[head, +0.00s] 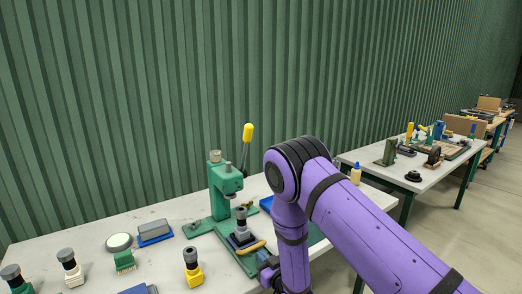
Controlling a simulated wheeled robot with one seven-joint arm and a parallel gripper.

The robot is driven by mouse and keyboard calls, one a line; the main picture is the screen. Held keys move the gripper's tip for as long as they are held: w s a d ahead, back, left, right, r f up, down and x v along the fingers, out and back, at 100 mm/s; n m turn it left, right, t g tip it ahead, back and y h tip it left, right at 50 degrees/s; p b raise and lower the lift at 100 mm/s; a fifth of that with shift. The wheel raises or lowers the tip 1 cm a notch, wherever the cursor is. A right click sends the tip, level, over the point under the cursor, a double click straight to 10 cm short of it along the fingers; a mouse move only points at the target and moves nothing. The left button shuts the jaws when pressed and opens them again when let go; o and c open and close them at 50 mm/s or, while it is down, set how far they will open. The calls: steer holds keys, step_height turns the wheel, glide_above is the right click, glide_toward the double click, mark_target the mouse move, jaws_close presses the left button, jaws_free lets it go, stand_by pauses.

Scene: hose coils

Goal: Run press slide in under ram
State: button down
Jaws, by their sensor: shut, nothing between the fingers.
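The green press (221,190) stands on the near table, with a yellow-knobbed lever raised on its right. Its ram (229,196) points down at the front of the head. The green press slide (225,240) lies in front of the column and carries a grey and black fitting (240,226), which stands upright and appears forward of the ram. A yellow-orange handle (252,247) lies at the slide's front. My gripper (266,270) is low by the slide's right front, close to the handle; its fingers are small and partly hidden, and whether it touches is unclear.
Left of the press are a grey block on a blue base (155,232), a round pad (118,242), a green brush (124,262) and several fittings, one with a yellow base (193,272). My arm covers the table's right part. Another table (375,171) stands behind right.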

steer(key=shift+w+a, duration=0.35)
steer(key=shift+w, duration=0.2)
stand_by(0.5)
steer(key=shift+v, duration=2.5)
